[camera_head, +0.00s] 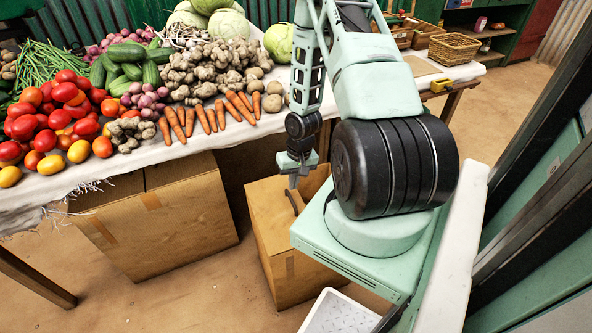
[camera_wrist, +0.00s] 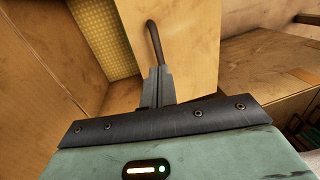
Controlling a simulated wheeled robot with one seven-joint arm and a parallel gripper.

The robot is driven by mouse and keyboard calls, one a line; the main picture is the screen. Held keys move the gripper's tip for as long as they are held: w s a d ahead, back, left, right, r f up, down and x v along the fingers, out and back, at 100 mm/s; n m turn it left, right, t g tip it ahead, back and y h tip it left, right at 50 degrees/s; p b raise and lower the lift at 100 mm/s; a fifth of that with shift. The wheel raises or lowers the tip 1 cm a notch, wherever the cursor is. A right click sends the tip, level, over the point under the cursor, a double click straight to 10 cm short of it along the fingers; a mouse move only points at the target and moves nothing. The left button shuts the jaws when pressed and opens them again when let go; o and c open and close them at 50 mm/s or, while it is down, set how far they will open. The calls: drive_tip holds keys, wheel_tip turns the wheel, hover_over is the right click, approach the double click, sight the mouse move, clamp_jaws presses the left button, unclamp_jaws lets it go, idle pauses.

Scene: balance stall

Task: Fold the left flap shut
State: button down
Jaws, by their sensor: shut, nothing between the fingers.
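A cardboard box (camera_head: 292,274) stands on the floor in the middle, partly behind my arm. A light tan panel (camera_head: 266,212) lies along its upper left side and looks like the left flap; its exact tilt is unclear. My gripper (camera_head: 293,186) points down at the box top, shut and empty. In the wrist view my shut fingers (camera_wrist: 158,88) are in front of a tan panel (camera_wrist: 192,48). A narrow dark curved shape (camera_wrist: 154,38) extends past the fingertips; I cannot tell what it is or whether they touch the panel. The box's right side is hidden.
A table with a white cloth (camera_head: 115,180) carries vegetables behind and left of the box. A larger closed carton (camera_head: 165,225) stands under it. A white tray (camera_head: 338,314) is at the bottom edge. Bare floor (camera_head: 230,290) lies between the boxes.

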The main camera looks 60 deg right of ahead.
sight(291, 198)
drive_tip(key=shift+w+a+f, duration=0.1)
drive_tip(key=shift+a+f, duration=0.05)
drive_tip(key=shift+f, duration=0.85)
drive_tip(key=shift+w+a+f, duration=0.1)
drive_tip(key=shift+f, duration=0.9)
drive_tip(key=shift+s+d+f+b, duration=0.15)
drive_tip(key=shift+f+b, duration=0.1)
drive_tip(key=shift+f, duration=0.25)
drive_tip(key=shift+s+a+f+b, duration=0.15)
drive_tip(key=shift+f+b, duration=0.1)
drive_tip(key=shift+f, duration=0.25)
drive_tip(key=shift+d, duration=0.2)
drive_tip(key=shift+w+r+p, duration=0.1)
drive_tip(key=shift+r+p, duration=0.85)
drive_tip(key=shift+p, duration=0.05)
wheel_tip(291, 198, up, 13)
drive_tip(key=s+d+p, duration=0.1)
drive_tip(key=d+p, duration=0.1)
drive_tip(key=p, duration=0.1)
drive_tip(key=shift+s+d, duration=0.2)
